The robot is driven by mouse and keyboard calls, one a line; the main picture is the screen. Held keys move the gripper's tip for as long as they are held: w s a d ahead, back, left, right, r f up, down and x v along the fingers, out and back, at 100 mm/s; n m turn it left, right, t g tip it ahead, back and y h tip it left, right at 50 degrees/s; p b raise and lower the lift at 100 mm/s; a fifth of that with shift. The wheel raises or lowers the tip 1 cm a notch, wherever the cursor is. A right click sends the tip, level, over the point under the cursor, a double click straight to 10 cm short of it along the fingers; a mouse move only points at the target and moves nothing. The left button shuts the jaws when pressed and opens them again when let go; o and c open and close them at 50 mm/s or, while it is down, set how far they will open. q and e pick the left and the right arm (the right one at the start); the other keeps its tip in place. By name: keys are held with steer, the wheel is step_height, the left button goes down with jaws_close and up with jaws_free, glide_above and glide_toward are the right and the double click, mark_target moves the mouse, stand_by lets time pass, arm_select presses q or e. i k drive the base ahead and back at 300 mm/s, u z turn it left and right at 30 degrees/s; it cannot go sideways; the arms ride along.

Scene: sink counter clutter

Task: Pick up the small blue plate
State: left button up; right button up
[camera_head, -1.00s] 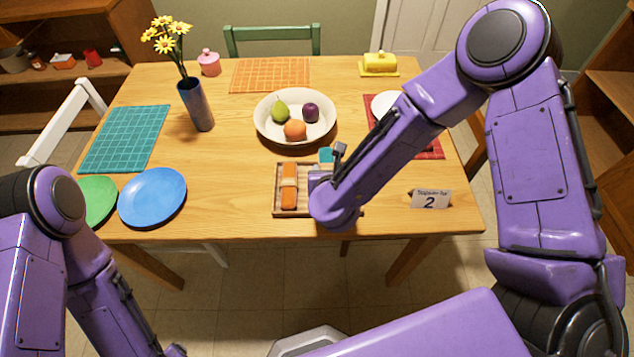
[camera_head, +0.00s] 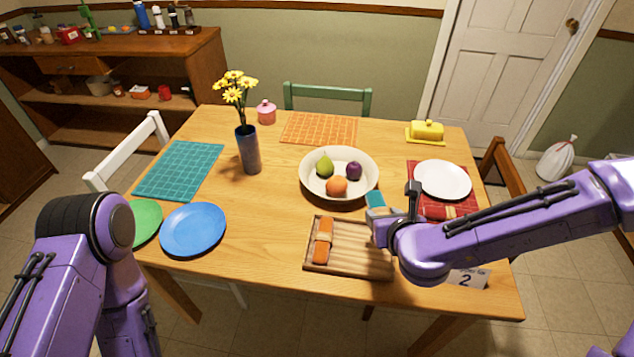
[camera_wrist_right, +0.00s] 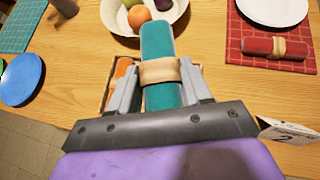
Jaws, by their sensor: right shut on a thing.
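The blue plate (camera_head: 193,229) lies flat at the table's front left corner, right beside a green plate (camera_head: 146,222). It also shows at the left edge of the right wrist view (camera_wrist_right: 20,80). My right gripper (camera_head: 382,210) is far to the right of it, by the wooden tray. In the right wrist view my right gripper (camera_wrist_right: 160,88) is shut on a teal rolled napkin (camera_wrist_right: 157,48) with a tan band. My left arm is at the lower left, near the plates; its gripper is out of view.
The wooden tray (camera_head: 335,266) holds an orange rolled napkin (camera_head: 323,241). A flower vase (camera_head: 249,150) stands behind the blue plate to the right. A fruit bowl (camera_head: 312,184) sits mid-table. A red napkin roll (camera_wrist_right: 277,47) lies on the red mat. Bare table separates blue plate and tray.

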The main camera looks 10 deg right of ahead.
mark_target(193, 228)
steer(key=z, duration=0.05)
steer(key=k, duration=0.45)
steer(key=u, duration=0.95)
steer(key=i, duration=1.45)
steer(key=z, duration=0.9)
